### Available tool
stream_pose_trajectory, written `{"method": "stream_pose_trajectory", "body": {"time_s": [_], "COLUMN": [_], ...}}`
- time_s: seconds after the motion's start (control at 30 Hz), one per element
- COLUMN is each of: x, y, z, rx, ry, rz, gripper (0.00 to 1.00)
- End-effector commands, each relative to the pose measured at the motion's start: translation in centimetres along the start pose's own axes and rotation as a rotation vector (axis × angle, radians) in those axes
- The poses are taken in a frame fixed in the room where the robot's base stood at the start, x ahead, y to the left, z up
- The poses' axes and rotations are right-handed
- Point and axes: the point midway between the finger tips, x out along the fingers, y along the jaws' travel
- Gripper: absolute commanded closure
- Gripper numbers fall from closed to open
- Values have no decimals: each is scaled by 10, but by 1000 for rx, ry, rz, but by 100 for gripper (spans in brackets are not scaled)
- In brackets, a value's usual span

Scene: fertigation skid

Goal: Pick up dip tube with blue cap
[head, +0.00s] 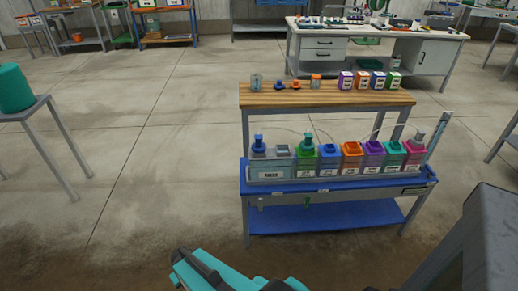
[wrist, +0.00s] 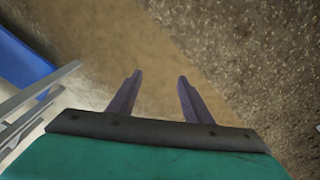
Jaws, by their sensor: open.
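On the blue bench, a blue-capped piece (head: 258,144) stands upright at the left end of the row, over a grey bin. A small blue piece (head: 279,85) sits on the wooden upper shelf. I cannot tell at this size which one is the dip tube. My gripper (wrist: 160,77) is open and empty in the wrist view, pointing at the bare floor. In the head view my teal arm end is low at the front, well short of the bench, with its fingers not clearly visible.
The blue bench (head: 330,214) carries several coloured containers. Its wooden shelf (head: 330,97) holds small boxes and caps. A clear tube (head: 438,134) stands at the right end. A grey table (head: 20,112) with a teal bucket is at left. Floor between is clear.

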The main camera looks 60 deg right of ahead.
Motion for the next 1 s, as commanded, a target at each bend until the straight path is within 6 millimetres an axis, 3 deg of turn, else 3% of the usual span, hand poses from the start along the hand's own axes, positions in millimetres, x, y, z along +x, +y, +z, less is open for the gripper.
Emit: {"method": "stream_pose_trajectory", "body": {"time_s": [0.03, 0.2, 0.5, 0.73, 1.0], "x": [-4, -21, -73, -131, -213], "y": [15, 65, 172, 263, 370], "z": [-18, -72, -145, -178, -186], "rx": [34, 130, 282, 378, 462], "ry": [56, 241, 564, 808, 1087], "rz": [6, 30, 107, 193, 323], "gripper": [55, 55, 55, 55, 55]}}
